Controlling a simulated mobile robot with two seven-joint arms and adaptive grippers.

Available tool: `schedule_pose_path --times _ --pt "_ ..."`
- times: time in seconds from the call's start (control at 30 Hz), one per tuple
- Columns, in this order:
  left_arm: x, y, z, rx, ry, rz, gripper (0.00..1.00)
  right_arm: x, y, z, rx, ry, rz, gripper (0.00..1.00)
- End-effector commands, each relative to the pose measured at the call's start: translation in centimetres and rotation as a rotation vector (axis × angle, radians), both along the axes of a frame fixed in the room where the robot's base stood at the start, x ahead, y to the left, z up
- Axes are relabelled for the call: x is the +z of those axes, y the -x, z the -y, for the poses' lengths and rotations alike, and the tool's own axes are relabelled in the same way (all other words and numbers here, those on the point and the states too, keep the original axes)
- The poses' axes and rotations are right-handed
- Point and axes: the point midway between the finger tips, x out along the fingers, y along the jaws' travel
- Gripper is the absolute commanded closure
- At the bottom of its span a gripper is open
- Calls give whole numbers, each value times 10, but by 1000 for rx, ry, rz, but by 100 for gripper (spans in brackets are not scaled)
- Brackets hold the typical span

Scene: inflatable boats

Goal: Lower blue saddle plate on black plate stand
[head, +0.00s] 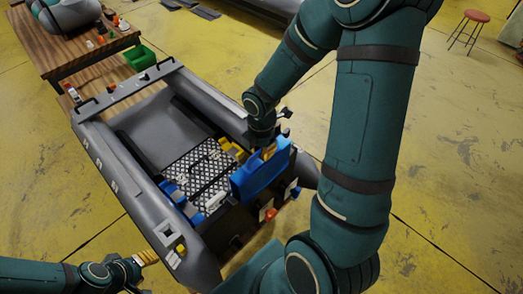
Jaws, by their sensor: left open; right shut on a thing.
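The blue saddle plate (256,180) is held upright over the near right end of the grey inflatable boat. My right gripper (268,151) is shut on its top edge, with yellow fingertips showing there. A black boxy form (236,222) is below and beside the plate; it may be the black plate stand, but I cannot tell for sure. The plate's lower edge is close to it, and whether they touch is unclear. My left gripper (147,258) is open and empty at the lower left, outside the boat's left tube.
The grey boat (128,185) fills the middle, with a black-and-white grid panel (203,166) and small blue and yellow parts inside. A wooden table (85,62) with a green bin (140,57) stands behind. A red stool (476,17) is far right. Yellow floor is open on the right.

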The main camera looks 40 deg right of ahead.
Motion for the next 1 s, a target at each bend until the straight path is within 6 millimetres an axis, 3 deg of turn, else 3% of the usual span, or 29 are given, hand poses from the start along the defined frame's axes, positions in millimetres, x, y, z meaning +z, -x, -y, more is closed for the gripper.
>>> schedule_pose_path --times 1.0 --pt "3 0 0 -1 0 -1 53 54 0 0 -1 1 1 100"
